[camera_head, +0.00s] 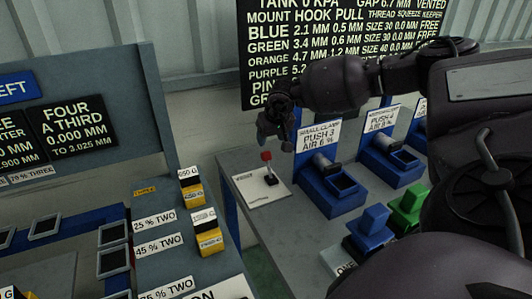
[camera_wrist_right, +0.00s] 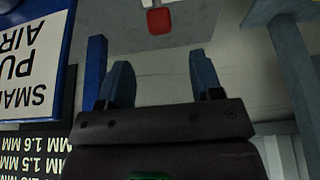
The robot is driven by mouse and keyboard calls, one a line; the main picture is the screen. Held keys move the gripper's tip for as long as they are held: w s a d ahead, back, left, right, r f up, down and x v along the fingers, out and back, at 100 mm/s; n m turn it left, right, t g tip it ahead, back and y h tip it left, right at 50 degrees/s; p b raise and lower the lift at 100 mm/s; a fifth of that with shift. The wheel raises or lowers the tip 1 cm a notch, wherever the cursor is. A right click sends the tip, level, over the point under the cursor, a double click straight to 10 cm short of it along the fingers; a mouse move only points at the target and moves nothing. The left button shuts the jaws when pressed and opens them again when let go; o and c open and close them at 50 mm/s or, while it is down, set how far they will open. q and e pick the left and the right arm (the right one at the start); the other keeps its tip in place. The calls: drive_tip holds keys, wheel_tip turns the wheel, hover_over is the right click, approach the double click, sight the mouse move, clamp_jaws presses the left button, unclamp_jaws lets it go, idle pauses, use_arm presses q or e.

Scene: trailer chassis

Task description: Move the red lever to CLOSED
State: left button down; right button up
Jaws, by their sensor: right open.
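The small print on the plate is too small to read. My right gripper (camera_head: 275,128) is just above and behind the knob in the head view, apart from it. In the right wrist view the red knob (camera_wrist_right: 160,21) shows beyond the fingertips, roughly centred between them. The right gripper (camera_wrist_right: 163,75) is open with nothing between its fingers. My left gripper is not in view.
A blue small clamp fixture (camera_head: 330,190) stands just right of the plate, with more blue fixtures (camera_head: 392,160) beyond. Blue and green blocks (camera_head: 372,222) sit nearer. A grey panel with yellow-based switches (camera_head: 207,238) is at left, across a gap.

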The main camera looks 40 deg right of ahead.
sight(267, 152)
drive_tip(key=b+x, duration=0.1)
drive_tip(key=x, duration=0.8)
drive_tip(key=shift+f, duration=0.2)
clamp_jaws()
